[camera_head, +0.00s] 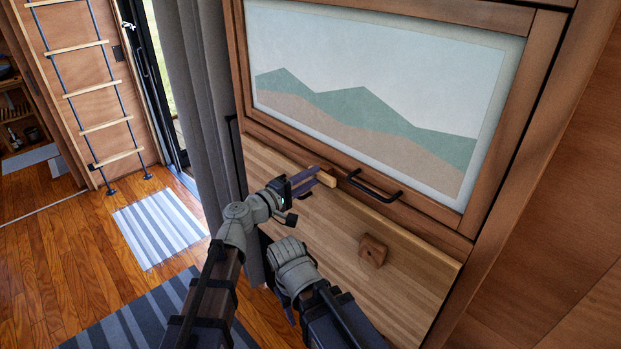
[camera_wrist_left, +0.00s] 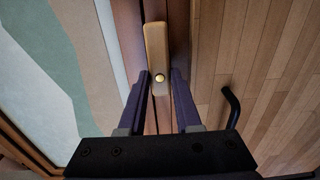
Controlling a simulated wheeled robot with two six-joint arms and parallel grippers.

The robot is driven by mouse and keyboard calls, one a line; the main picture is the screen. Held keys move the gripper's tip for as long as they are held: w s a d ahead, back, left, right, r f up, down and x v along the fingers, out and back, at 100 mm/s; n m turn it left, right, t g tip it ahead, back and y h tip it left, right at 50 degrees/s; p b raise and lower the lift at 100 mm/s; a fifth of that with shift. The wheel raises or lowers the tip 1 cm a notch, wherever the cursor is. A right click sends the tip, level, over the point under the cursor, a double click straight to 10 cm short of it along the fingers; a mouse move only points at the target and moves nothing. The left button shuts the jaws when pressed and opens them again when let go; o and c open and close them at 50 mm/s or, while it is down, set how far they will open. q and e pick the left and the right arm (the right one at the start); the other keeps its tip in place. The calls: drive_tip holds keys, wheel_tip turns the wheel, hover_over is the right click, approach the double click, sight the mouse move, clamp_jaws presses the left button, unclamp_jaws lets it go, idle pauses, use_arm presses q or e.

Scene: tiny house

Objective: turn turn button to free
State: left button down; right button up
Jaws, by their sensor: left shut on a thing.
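The turn button is a small pale wooden bar (camera_wrist_left: 157,45) with a brass screw in the left wrist view. It lies lengthwise along the brown frame rail, beside the seam with the light wooden panel (camera_wrist_left: 260,60). In the head view its pale end (camera_head: 327,180) shows at the panel's top edge. My left gripper (camera_wrist_left: 161,82) has its two purple fingers on either side of the bar's near end and is shut on it. The left gripper also shows in the head view (camera_head: 309,184), hiding part of the button. My right gripper is not in view.
A black handle (camera_head: 375,187) is right of my left gripper, near the panel's top edge. A wooden knob (camera_head: 373,250) sits lower on the panel. The framed mountain picture (camera_head: 380,90) is above. A grey curtain (camera_head: 192,90) hangs at the left.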

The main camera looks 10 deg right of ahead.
use_arm(q)
drive_tip(key=c, duration=0.6)
unclamp_jaws()
drive_tip(key=v, duration=0.8)
drive_tip(key=s+a+f+m+g+y, duration=0.3)
drive_tip(key=s+a+f+y, duration=0.1)
drive_tip(key=f, duration=0.4)
drive_tip(key=s+a+f+m+g+y, duration=0.3)
drive_tip(key=f, duration=0.5)
drive_tip(key=s+a+f+g+y, duration=0.2)
drive_tip(key=s+a+f+y, duration=0.15)
drive_tip(key=a, duration=0.45)
drive_tip(key=s+a+f+g+y, duration=0.1)
drive_tip(key=s+a+f+y, duration=0.1)
drive_tip(key=s+a+y, duration=0.45)
drive_tip(key=s+d+f+m+b, duration=0.1)
drive_tip(key=d+m, duration=0.1)
drive_tip(key=d, duration=0.2)
drive_tip(key=s+d+f+m+g+b, duration=0.1)
drive_tip(key=s+d+f+m+b, duration=0.1)
drive_tip(key=d, duration=0.3)
drive_tip(key=shift+d+f+m+h, duration=0.2)
drive_tip(key=shift+m+h, duration=0.1)
drive_tip(key=shift+h, duration=0.1)
